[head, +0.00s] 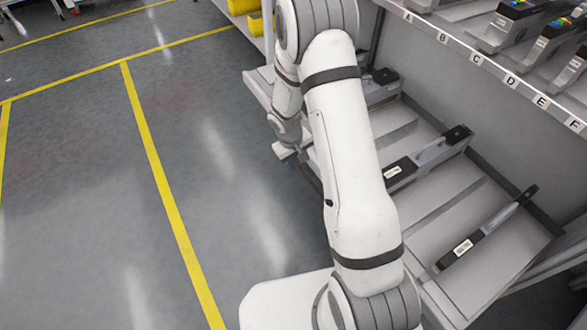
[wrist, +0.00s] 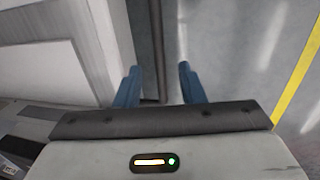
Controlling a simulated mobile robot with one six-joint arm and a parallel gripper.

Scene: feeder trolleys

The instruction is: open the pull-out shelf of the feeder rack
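The feeder rack's lower shelf (head: 425,214) is a light grey tray holding several dark-ended feeders. Its front edge lies partly behind my arm in the head view. My gripper (head: 289,156) is low beside the shelf's left front edge, with its fingers mostly hidden there. In the wrist view my gripper (wrist: 159,67) has two blue fingers spread apart. A thin dark bar (wrist: 157,45) appears in the gap between them, with room on both sides; I cannot tell whether it lies between the fingers or beyond them. A pale shelf panel (wrist: 65,45) is left of the fingers.
The upper shelf has a labelled edge (head: 475,58) lettered A to F and carries several feeders (head: 515,22). Yellow bins (head: 245,6) stand at the back. The grey floor (head: 95,190) on the left is clear, marked with yellow lines (head: 160,175).

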